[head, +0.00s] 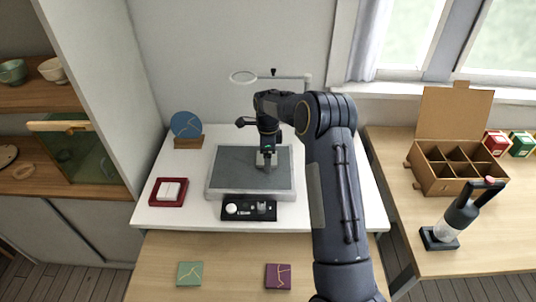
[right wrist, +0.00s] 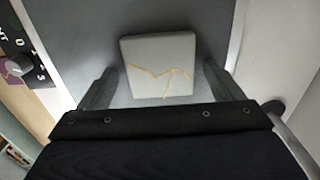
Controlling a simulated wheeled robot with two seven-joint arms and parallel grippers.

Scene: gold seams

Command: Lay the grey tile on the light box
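The grey tile (right wrist: 158,64) is a light grey square with gold seams. It lies flat over the dark grey panel of the light box (head: 225,170), seemingly on it; the wrist view looks almost straight down, so I cannot be sure of contact. My right gripper (head: 266,166) reaches down over the middle of the panel. In the right wrist view its two fingers (right wrist: 160,85) stand apart on either side of the tile, with a gap on both sides. In the head view the gripper mostly hides the tile. My left gripper is not in view.
A black control strip (head: 249,208) with a knob fronts the light box. A red tray (head: 167,192) with white pieces and a blue disc on a stand (head: 186,125) stand left. Green (head: 190,273) and purple (head: 278,276) tiles lie in front. A divided cardboard box (head: 440,184) stands right.

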